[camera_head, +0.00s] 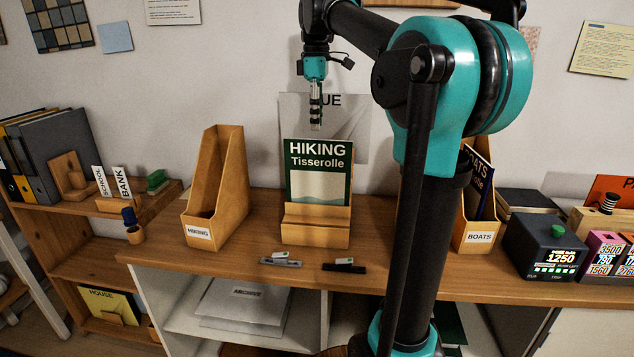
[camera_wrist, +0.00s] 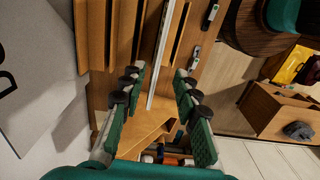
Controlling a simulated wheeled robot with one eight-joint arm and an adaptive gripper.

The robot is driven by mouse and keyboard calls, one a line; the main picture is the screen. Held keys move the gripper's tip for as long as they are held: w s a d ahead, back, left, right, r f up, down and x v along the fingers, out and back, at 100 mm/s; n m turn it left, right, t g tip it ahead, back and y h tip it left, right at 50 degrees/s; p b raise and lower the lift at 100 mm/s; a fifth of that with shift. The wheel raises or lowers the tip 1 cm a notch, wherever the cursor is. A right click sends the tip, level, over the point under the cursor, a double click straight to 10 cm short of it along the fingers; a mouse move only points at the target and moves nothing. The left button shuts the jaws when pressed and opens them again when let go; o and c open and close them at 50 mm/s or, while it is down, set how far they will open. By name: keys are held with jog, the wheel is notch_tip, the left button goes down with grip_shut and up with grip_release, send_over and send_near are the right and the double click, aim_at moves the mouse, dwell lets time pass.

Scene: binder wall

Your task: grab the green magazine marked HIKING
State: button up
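The green magazine marked HIKING (camera_head: 320,160) stands upright in a wooden display stand (camera_head: 316,233) on the shelf top, its upper part showing above the stand's front lip. My gripper (camera_head: 316,126) points down just above the magazine's top edge. In the wrist view, my gripper (camera_wrist: 160,76) is open and its green fingers are spread apart. A thin pale edge, seemingly the magazine's top (camera_wrist: 163,62), runs through the gap between the fingertips and touches neither finger. I cannot tell how deep it reaches between them.
An empty wooden file holder labelled HIKING (camera_head: 198,232) stands left of the stand. A BOATS holder (camera_head: 480,237) with a magazine stands right, partly behind my arm. Two small staplers (camera_head: 343,267) lie in front. A grey poster (camera_head: 350,110) hangs behind.

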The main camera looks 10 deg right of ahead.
aim_at(318, 163)
jog(key=f, duration=1.3)
jog(key=shift+d+f, duration=0.15)
jog(key=shift+d, duration=0.05)
grip_shut()
